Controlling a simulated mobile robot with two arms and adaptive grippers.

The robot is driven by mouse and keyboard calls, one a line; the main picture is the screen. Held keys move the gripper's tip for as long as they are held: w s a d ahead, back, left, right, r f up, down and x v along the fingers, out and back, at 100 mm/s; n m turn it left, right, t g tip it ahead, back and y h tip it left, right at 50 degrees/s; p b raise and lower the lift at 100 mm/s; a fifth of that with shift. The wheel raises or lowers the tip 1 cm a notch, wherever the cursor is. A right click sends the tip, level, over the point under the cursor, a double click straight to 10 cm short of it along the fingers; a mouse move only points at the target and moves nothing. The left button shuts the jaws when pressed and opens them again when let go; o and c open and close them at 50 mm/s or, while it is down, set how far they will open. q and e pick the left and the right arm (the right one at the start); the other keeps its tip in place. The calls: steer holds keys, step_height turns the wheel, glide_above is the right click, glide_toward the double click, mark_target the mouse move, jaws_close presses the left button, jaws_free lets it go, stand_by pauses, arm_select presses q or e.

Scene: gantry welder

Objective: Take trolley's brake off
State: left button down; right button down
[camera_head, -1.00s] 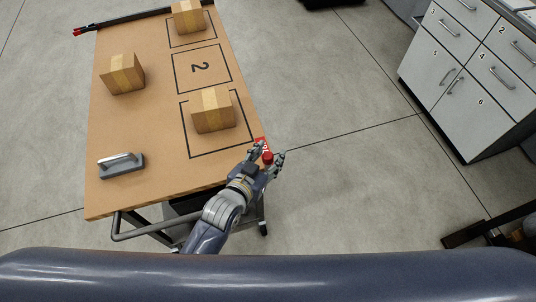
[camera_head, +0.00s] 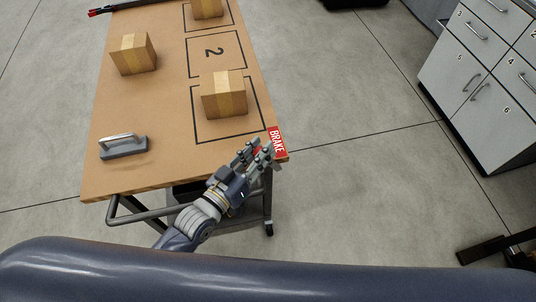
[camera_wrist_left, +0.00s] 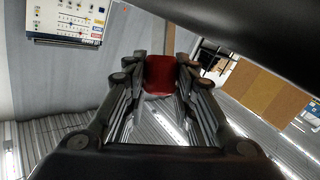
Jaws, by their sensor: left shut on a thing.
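The trolley (camera_head: 165,95) has a brown board top and a grey tube handle (camera_head: 150,213) at its near end. A red label reading BRAKE (camera_head: 277,142) is at the near right corner of the top. My left gripper (camera_head: 259,152) is at this corner, just left of the label. In the left wrist view a red knob (camera_wrist_left: 160,74) sits between its fingertips, and the gripper is shut on it. In the head view the fingers mostly hide the knob. My right gripper is not in view.
Cardboard boxes (camera_head: 134,54) (camera_head: 224,94) (camera_head: 208,9) and a grey block with a handle (camera_head: 123,147) stand on the trolley. Grey cabinets (camera_head: 485,85) stand at the right. The floor between the trolley and cabinets is clear.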

arm_select(q)
steer(key=shift+s+a+f, duration=0.1)
steer(key=shift+a+f, duration=0.1)
steer(key=c, duration=1.3)
jaws_free()
steer(key=v, duration=1.2)
steer(key=shift+f, duration=0.1)
